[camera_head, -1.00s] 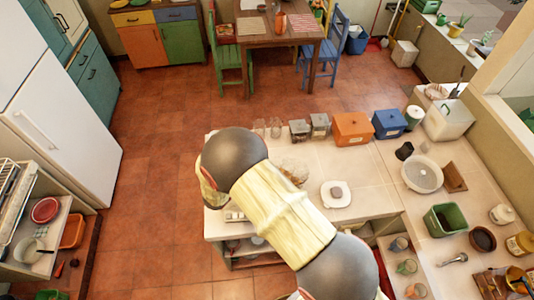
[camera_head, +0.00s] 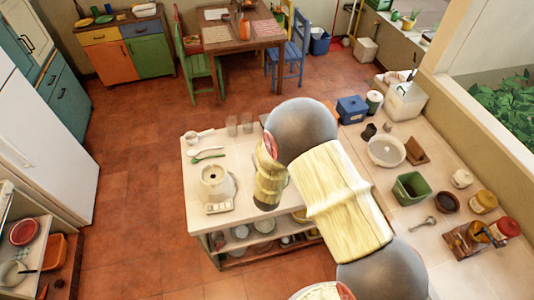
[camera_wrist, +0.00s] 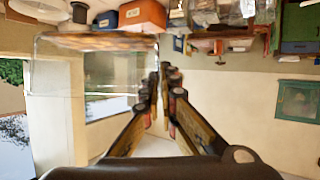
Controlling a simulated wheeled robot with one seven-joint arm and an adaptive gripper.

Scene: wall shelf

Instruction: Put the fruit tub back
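A clear, see-through tub (camera_wrist: 95,42) with a brown layer of what looks like fruit fills the left of the wrist view, which is upside down. My gripper (camera_wrist: 161,72) is in the middle of that view, its two fingers close together at the tub's right edge. They appear shut on the tub's wall, with most of the tub off to the left. In the head view my arm hides the gripper and the tub.
A white kitchen scale (camera_head: 219,190) stands on the counter (camera_head: 240,165). A blue box (camera_head: 352,109), a white bowl (camera_head: 386,150) and a green bin (camera_head: 410,187) stand on the right-hand counter. The wrist view shows an orange box (camera_wrist: 142,14). Red floor is open at left.

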